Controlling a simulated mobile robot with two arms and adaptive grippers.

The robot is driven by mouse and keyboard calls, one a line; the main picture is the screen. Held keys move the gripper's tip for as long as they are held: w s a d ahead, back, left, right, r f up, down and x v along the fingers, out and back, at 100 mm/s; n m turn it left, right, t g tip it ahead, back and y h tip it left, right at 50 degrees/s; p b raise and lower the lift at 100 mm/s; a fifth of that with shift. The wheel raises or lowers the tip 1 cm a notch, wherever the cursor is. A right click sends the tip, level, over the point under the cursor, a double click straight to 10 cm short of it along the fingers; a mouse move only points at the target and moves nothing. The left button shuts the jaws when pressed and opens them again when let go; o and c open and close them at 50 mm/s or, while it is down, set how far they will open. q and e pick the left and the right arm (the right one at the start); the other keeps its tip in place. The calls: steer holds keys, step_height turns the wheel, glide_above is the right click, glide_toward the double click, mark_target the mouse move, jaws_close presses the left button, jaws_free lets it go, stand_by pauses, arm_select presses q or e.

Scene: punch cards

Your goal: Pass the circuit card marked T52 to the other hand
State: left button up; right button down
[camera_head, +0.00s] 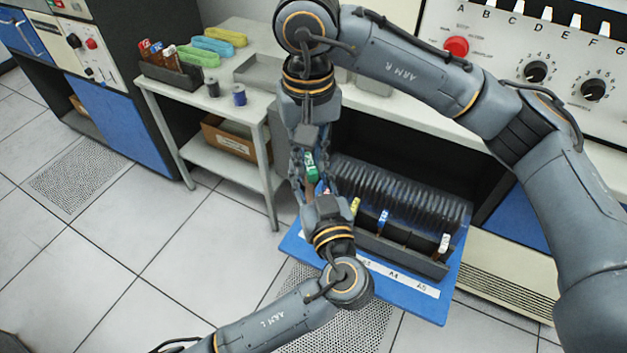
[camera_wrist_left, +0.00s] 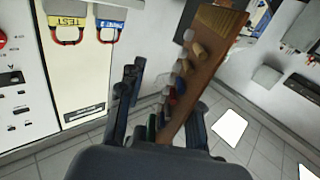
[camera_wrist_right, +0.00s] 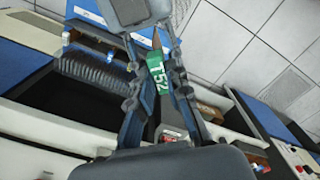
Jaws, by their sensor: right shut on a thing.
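The circuit card (camera_wrist_right: 155,75) has a green end marked T52 and a brown board. My right gripper (camera_wrist_right: 158,88) is shut on it near the green end. In the head view the green end (camera_head: 310,163) shows between the fingers of my right gripper (camera_head: 309,172), which points down. My left gripper (camera_head: 324,188) faces it from below, very close. In the left wrist view a brown board (camera_wrist_left: 212,55) with small coloured parts and a gold edge stands between the left fingers, which look apart. Whether they touch it is hard to tell.
A dark card rack (camera_head: 395,248) with yellow, blue and white-ended cards stands on a blue shelf (camera_head: 425,305) just right of the grippers. A white table (camera_head: 160,100) behind carries a dark holder (camera_head: 170,75), coloured cable loops (camera_head: 212,45) and spools (camera_head: 239,95). Open floor lies left.

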arm_select(q)
steer(key=shift+w, duration=0.1)
jaws_close()
steer(key=shift+d, duration=0.1)
arm_select(e)
steer(key=c, duration=1.2)
jaws_free()
